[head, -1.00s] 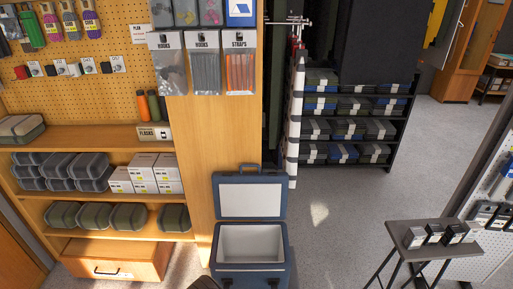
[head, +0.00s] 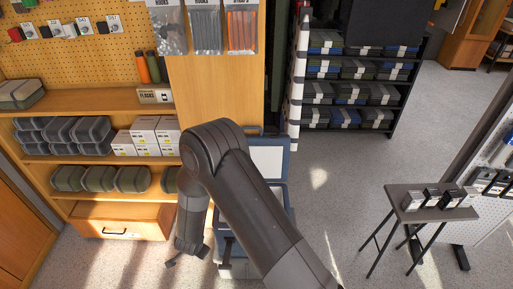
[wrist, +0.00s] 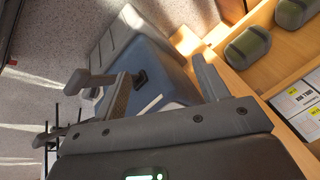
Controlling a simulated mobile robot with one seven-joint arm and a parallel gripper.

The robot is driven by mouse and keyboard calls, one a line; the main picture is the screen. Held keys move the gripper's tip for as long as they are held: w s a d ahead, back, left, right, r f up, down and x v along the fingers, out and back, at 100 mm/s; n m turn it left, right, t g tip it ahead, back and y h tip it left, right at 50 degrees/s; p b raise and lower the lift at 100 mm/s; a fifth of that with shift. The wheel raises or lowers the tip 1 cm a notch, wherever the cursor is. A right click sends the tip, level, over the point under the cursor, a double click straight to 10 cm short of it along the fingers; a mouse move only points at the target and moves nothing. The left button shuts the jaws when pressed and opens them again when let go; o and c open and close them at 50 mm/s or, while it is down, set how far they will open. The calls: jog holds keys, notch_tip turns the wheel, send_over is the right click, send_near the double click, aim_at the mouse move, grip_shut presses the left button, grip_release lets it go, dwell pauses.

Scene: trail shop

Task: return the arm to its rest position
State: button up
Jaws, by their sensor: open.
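My arm crosses the middle of the head view. My gripper (head: 187,258) hangs at its lower left end, beside the left side of the blue cooler, partly hidden by my wrist. In the wrist view, my gripper (wrist: 148,84) has its two fingers spread wide apart with nothing between them. The blue cooler (head: 272,162) stands on the floor with its lid up; my arm hides much of its body. The cooler also shows beyond the fingers in the wrist view (wrist: 150,52). I cannot tell whether a finger touches it.
Wooden shelves (head: 98,160) with grey cases and white boxes stand at the left, above a wooden drawer (head: 122,222). A small dark table (head: 400,197) with several small boxes stands at the right. Open floor (head: 345,205) lies between the cooler and this table.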

jog(key=w+d+r+n+y, duration=0.1)
jog(key=w+d+r, duration=0.15)
jog(key=r, duration=0.65)
jog(key=w+d+r+n+y, duration=0.1)
jog(key=w+r, duration=0.3)
jog(key=r, duration=0.5)
jog(key=d+r+n, duration=0.2)
jog(key=d+r, duration=0.7)
jog(key=r, duration=0.5)
jog(key=s+d+r+n+h, duration=0.1)
jog(key=s+d+r, duration=0.7)
jog(key=s+d, duration=0.3)
jog(key=s+d+r+t+h, duration=0.1)
jog(key=s+d+r+h, duration=0.1)
jog(key=s+d+r, duration=0.6)
jog(key=s+d, duration=0.2)
jog(key=d, duration=0.4)
jog(key=shift+s+r+n+h, duration=0.25)
jog(key=shift+s+n+h, duration=0.05)
jog(key=shift+s+n, duration=0.1)
